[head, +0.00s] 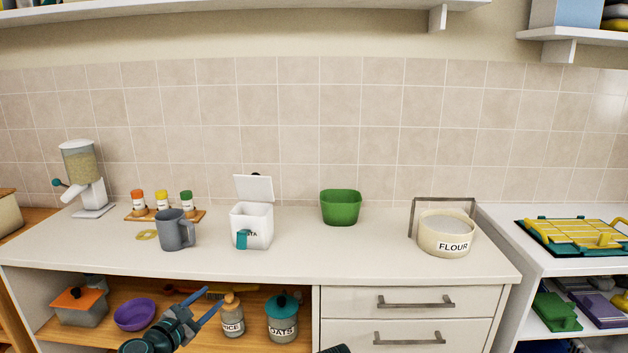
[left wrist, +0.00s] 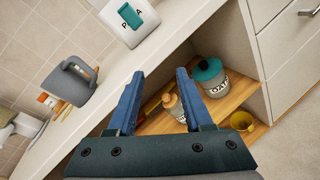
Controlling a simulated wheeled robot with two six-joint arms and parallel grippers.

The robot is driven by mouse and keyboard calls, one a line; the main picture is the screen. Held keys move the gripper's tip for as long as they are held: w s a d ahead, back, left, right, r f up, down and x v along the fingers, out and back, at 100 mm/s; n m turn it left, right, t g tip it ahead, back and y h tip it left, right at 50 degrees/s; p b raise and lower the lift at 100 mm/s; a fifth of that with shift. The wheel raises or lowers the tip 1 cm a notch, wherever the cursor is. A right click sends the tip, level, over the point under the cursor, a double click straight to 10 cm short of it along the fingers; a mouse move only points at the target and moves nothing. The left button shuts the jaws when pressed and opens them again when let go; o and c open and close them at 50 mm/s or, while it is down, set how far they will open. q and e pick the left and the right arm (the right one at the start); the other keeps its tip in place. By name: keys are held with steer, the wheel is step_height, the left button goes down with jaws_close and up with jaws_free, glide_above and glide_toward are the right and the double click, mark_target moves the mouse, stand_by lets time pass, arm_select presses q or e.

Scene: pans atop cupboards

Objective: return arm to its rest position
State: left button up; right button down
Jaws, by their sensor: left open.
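My left gripper (head: 206,301) is open and empty, held low in front of the open cupboard shelf. In the left wrist view its two blue fingers (left wrist: 159,88) stand apart with nothing between them. Behind them are the shelf jars and the edge of the worktop. A small dark piece at the bottom edge of the head view may be part of my right arm; the right gripper's fingers do not show.
The white worktop (head: 300,262) carries a grey mug (head: 177,232), a white pasta box (head: 251,226), a green bowl (head: 340,208) and a flour tub (head: 446,234). Below stand a rice jar (head: 232,318), an oats jar (head: 282,322) and a purple bowl (head: 134,315). Drawers are at right.

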arm_select(q)
steer(key=s+d+f+m+g+h, duration=0.1)
steer(key=s+d+f+m+g, duration=0.25)
steer(key=d+m, duration=0.3)
steer(key=s+d+f+m+g, duration=0.2)
steer(key=d+f+m+g, duration=0.1)
steer(key=d+f+m, duration=0.3)
steer(key=s+d+f+m+g+h, duration=0.1)
steer(key=s+d+f+m+g, duration=0.3)
steer(key=d, duration=0.3)
steer(key=s+f+m+g+y, duration=0.5)
steer(key=s+m+y, duration=0.3)
steer(key=s+m, duration=0.4)
step_height(320, 180, up, 18)
steer(key=w+m+p, duration=0.1)
steer(key=p, duration=1.6)
steer(key=shift+d+f+p, duration=0.15)
steer(key=shift+d+p, duration=0.1)
steer(key=shift+p, duration=0.15)
